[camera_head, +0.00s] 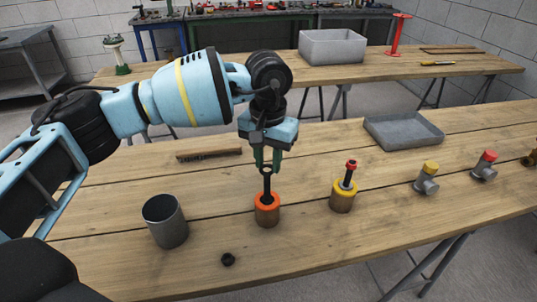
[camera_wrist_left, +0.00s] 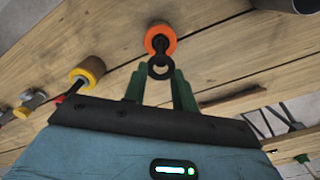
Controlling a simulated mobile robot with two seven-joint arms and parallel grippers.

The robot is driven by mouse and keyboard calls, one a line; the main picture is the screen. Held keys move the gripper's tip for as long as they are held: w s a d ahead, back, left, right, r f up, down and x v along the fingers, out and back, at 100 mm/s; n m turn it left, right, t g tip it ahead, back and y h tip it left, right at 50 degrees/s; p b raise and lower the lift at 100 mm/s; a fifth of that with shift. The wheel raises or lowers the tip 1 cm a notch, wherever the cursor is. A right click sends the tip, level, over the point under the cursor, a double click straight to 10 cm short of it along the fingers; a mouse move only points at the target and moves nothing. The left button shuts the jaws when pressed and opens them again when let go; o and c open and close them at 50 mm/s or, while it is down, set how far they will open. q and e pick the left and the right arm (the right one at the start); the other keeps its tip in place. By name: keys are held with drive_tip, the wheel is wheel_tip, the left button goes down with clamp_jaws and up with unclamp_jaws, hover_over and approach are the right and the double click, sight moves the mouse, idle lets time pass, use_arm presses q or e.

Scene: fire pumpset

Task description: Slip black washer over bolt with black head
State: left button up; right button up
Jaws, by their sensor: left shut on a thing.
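My left gripper (camera_head: 267,163) points down, its green fingers shut on a black washer (camera_head: 266,170). In the left wrist view the washer (camera_wrist_left: 160,67) shows as a ring with an open hole between the fingertips. The bolt with black head (camera_head: 267,187) stands upright in an orange-topped cylinder (camera_head: 267,211), directly below the gripper. The washer is level with the bolt's top end; I cannot tell whether it touches the bolt. The orange top also shows in the wrist view (camera_wrist_left: 161,30). My right gripper is not in view.
A yellow-topped cylinder (camera_head: 343,200) with a red-headed bolt (camera_head: 348,175) stands to the right. A grey tray (camera_head: 404,132), a brown bar (camera_head: 209,153) and capped fittings (camera_head: 427,182) also occupy the table.

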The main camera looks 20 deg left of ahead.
use_arm(q)
drive_tip(key=shift+f+b, duration=0.4)
drive_tip(key=shift+f, duration=0.75)
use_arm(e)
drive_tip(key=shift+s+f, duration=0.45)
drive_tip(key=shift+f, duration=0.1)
use_arm(q)
drive_tip(key=o, duration=1)
wheel_tip(320, 180, up, 7)
drive_tip(key=shift+r, duration=0.45)
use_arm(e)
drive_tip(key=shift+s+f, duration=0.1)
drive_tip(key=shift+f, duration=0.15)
